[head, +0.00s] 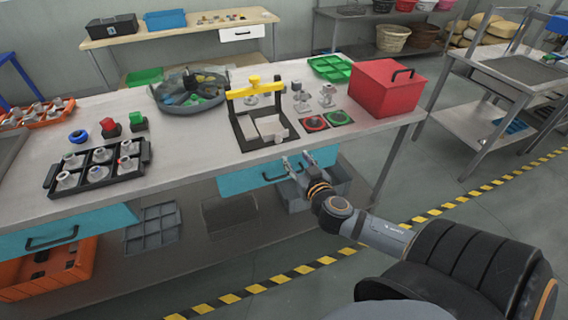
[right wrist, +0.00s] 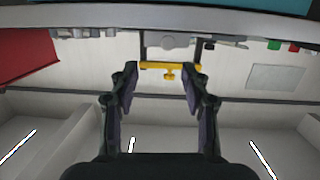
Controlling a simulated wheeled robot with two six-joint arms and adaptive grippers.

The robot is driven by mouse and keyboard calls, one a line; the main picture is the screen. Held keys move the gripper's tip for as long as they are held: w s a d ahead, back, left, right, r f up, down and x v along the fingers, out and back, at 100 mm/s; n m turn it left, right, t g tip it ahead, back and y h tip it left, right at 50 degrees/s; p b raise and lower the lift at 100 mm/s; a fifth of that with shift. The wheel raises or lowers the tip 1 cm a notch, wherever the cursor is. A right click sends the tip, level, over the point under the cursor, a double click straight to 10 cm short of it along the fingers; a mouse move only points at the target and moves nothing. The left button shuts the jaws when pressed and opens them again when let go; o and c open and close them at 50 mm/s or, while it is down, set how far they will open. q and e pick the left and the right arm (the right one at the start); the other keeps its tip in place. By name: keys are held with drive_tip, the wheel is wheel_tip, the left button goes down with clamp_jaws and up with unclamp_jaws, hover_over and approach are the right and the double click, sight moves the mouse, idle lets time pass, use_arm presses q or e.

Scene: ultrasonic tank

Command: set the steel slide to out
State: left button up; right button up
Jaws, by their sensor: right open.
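The steel slide (head: 267,128) is a pale metal block lying on a black base plate (head: 250,143) near the front edge of the bench. A yellow bar (head: 252,89) on black posts stands over the base behind it; the yellow bar also shows in the right wrist view (right wrist: 168,66). My right gripper (head: 298,162) is open and empty, in front of the bench edge, slightly right of the slide and apart from it. Its two fingers (right wrist: 160,76) frame the yellow bar in the right wrist view. My left gripper is not in view.
A red box (head: 386,88) stands at the bench's right end. Red and green round pads (head: 315,123) lie right of the slide. A black tray of metal parts (head: 72,183) is at the left. A teal drawer (head: 272,175) is under the bench edge near the right gripper.

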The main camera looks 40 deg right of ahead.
wheel_tip(320, 180, down, 2)
drive_tip(key=t+b, duration=0.2)
drive_tip(key=b, duration=0.5)
approach(279, 140)
drive_tip(key=shift+a+x, duration=0.2)
drive_tip(key=shift+x, duration=0.75)
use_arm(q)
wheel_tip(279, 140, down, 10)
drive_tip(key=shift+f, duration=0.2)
use_arm(e)
drive_tip(key=x, duration=0.6)
drive_tip(key=shift+w+d, duration=0.15)
drive_tip(key=shift+d, duration=0.1)
clamp_jaws()
